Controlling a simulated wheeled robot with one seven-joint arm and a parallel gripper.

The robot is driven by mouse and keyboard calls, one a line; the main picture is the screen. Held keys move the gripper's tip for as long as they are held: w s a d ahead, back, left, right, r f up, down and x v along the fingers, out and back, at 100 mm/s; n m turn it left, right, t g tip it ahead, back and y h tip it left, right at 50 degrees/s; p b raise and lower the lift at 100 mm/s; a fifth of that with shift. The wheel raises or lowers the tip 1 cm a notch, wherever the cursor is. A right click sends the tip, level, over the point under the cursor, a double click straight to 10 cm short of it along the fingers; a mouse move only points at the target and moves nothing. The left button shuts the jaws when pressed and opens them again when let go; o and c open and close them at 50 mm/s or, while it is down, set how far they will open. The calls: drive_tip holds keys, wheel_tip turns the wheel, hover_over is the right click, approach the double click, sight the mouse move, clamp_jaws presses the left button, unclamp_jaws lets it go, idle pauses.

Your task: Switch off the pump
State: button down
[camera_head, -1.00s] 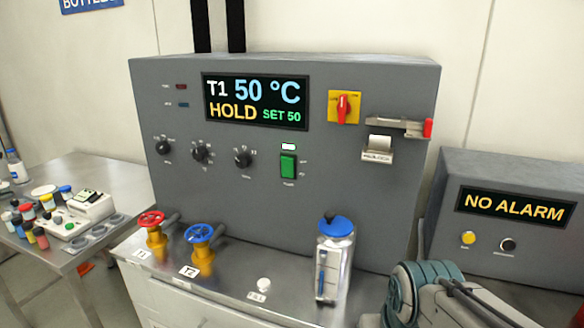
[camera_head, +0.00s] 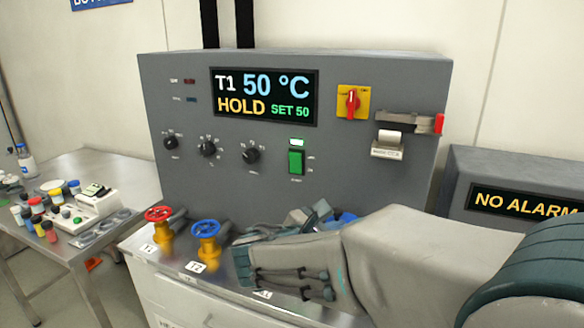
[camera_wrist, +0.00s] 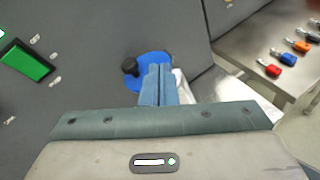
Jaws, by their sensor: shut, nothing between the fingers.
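A green rocker switch (camera_head: 296,162) is on the grey control panel (camera_head: 400,80), right of the dials, with a lit indicator (camera_head: 296,142) above it. Its label is too small to read. In the wrist view the green rocker switch (camera_wrist: 27,62) is at the left edge.
The display (camera_head: 264,97) reads T1 50 °C, HOLD, SET 50. A red rotary switch on a yellow plate (camera_head: 366,90) is at upper right. A red valve wheel (camera_head: 158,213) and a blue valve wheel (camera_head: 206,228) stand on the bench. A NO ALARM box is at right.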

sight(296, 158)
drive_tip(key=w+a+r+n+t+y, duration=0.1)
drive_tip(key=a+r+n+t, duration=0.1)
drive_tip(key=a, duration=0.5)
drive_tip(key=w+a+r+n+t+y, duration=0.1)
drive_tip(key=a+r+n+t+y, duration=0.1)
drive_tip(key=a+n+t, duration=0.2)
drive_tip(key=a+n, duration=0.2)
drive_tip(key=a, duration=0.1)
drive_tip(key=shift+w+a+r+t, duration=0.15)
drive_tip(key=shift+w+r+t, duration=0.05)
drive_tip(key=shift+r+t, duration=0.2)
drive_tip(key=p+x, duration=0.3)
drive_tip(key=x, duration=1.1)
drive_tip(key=shift+w+a+r+p, duration=0.1)
drive_tip(key=shift+a+r+p, duration=0.05)
drive_tip(key=shift+p, duration=0.25)
